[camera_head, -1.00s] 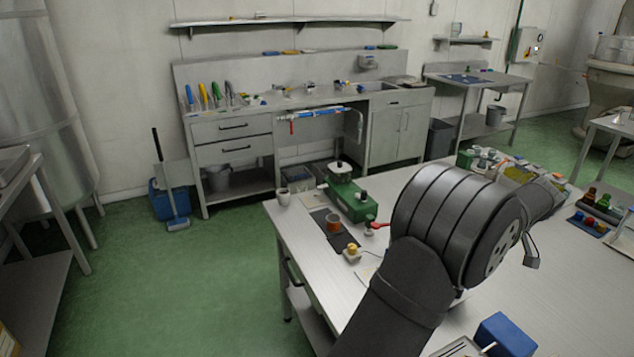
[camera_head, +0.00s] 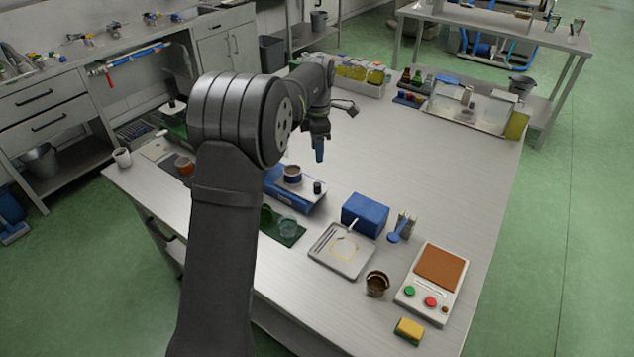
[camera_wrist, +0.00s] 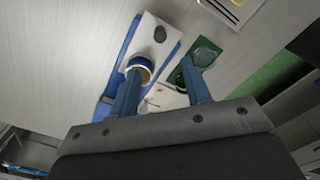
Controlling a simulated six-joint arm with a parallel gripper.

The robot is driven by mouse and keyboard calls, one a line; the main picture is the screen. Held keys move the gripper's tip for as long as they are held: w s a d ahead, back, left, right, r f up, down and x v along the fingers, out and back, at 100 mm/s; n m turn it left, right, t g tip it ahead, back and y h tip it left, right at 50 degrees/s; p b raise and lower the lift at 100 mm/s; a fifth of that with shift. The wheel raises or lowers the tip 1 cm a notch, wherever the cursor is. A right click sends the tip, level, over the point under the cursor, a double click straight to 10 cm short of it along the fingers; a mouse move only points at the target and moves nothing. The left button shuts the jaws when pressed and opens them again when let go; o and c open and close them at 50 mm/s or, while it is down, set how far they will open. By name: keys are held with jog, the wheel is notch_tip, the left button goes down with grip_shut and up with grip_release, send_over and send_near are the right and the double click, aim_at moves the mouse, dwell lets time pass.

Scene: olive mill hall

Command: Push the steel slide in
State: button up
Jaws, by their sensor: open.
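A low blue device (camera_head: 283,197) stands on the steel table left of centre, partly hidden behind my arm. A pale steel plate (camera_head: 308,188) with a black knob (camera_head: 317,187) lies along its top and looks like the steel slide; I cannot tell how far out it is. A brown-filled cup (camera_head: 292,173) stands at its back end. The wrist view shows the plate (camera_wrist: 146,40), the knob (camera_wrist: 160,34) and the cup (camera_wrist: 140,65). My gripper (camera_head: 319,150) is open and empty above the table behind the device. In the wrist view, its blue fingers (camera_wrist: 160,88) are spread apart.
A green mat with glasses (camera_head: 285,226) lies in front of the device. A blue box (camera_head: 365,214), steel tray (camera_head: 341,253), brown cup (camera_head: 377,283), sponge (camera_head: 409,330) and button panel (camera_head: 430,284) stand to the right. The table's middle (camera_head: 410,165) is clear.

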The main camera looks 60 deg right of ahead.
aim_at(317, 184)
notch_tip(317, 184, down, 13)
jog(key=shift+f, duration=0.1)
dwell(0.3)
grip_shut()
